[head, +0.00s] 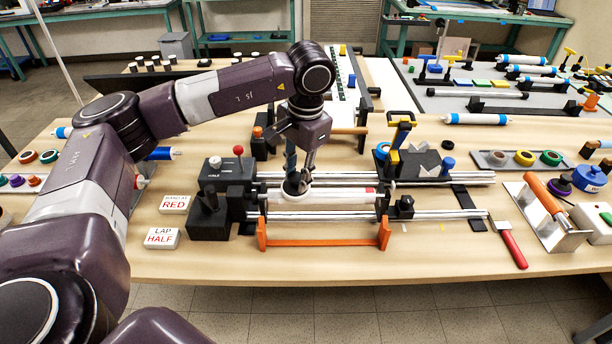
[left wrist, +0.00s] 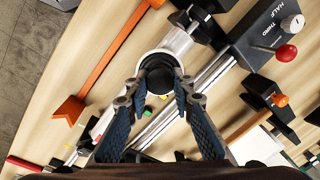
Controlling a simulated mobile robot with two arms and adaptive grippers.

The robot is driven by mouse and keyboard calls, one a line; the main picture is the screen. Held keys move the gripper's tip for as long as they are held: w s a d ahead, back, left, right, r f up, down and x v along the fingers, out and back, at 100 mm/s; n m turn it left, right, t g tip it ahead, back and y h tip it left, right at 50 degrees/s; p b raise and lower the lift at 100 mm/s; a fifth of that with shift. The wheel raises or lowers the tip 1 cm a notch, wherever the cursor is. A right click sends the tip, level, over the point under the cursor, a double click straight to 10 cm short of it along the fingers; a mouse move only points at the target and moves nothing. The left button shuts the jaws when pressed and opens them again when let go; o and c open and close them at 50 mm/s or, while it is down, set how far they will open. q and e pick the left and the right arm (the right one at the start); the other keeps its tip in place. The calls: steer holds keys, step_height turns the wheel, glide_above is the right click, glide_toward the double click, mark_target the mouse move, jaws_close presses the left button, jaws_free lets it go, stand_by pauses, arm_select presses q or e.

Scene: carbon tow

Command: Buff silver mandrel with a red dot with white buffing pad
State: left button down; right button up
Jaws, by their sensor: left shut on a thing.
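The silver mandrel (head: 335,197) lies level in the winder at the middle of the table, with a small red mark near its right end. My left gripper (head: 299,180) is above the mandrel's left part, pointing down. It is shut on the dark knob of the white buffing pad (head: 294,194). The pad appears to rest on the top of the mandrel; the exact contact is hidden. In the left wrist view the fingers (left wrist: 157,92) close on both sides of the dark round knob, and the pad's pale rim (left wrist: 151,58) shows around it. My right gripper is not in view.
A dark headstock (head: 208,218) with a red-knobbed lever box stands left of the mandrel. An orange bar (head: 322,242) runs in front, and steel rails (head: 440,214) extend right. Signs reading "RED" (head: 187,204) and "LAP HALF" (head: 161,238) lie left. A red-handled tool (head: 513,247) lies right.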

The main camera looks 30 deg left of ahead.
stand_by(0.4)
arm_select(q)
steer(key=shift+r+p, duration=1.7)
steer(key=shift+r, duration=0.8)
